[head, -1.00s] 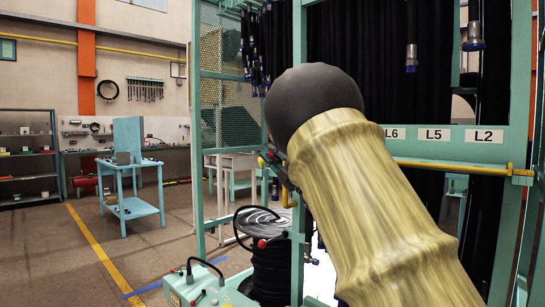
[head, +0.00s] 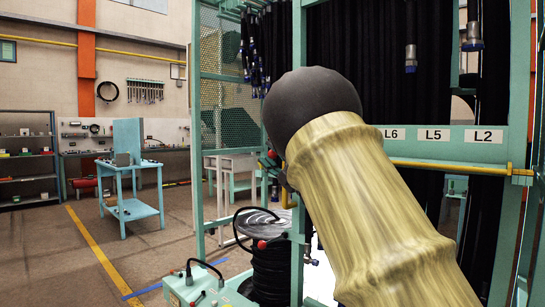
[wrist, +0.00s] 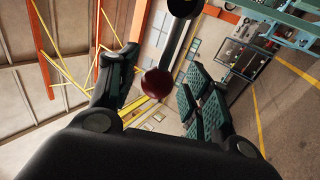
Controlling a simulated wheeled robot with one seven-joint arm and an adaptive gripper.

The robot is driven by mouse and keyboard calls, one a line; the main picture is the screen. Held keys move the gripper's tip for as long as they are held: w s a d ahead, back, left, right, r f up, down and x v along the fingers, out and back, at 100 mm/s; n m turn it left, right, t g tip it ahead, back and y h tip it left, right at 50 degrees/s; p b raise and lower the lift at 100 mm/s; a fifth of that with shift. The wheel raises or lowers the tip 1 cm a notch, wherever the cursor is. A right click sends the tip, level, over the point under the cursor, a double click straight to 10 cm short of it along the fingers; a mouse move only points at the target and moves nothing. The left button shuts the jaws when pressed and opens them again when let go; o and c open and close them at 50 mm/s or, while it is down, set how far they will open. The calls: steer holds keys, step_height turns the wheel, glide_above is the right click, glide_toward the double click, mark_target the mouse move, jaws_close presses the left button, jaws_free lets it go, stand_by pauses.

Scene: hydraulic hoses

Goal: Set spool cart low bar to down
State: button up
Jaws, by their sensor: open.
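In the wrist view my gripper (wrist: 159,68) is open. A dark red ball knob (wrist: 157,84) on a dark rod (wrist: 178,42) shows between its two fingers, with a visible gap to either finger. Whether this rod is the spool cart's low bar I cannot tell. In the head view the spool cart (head: 207,291) is low at the centre left, with a black hose spool (head: 270,272) at its right side. A red knob (head: 262,244) shows at the spool's top. My arm hides much of the centre, and the gripper is hard to make out there.
A teal hose rack with a label rail (head: 460,136) and hanging black hoses (head: 345,50) stands behind my arm. A yellow bar (head: 450,167) runs across it. A blue-green worktable (head: 132,208) stands at the left. The floor (head: 55,270) in front of it is clear.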

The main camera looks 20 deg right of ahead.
steer(key=v, duration=1.2)
stand_by(0.3)
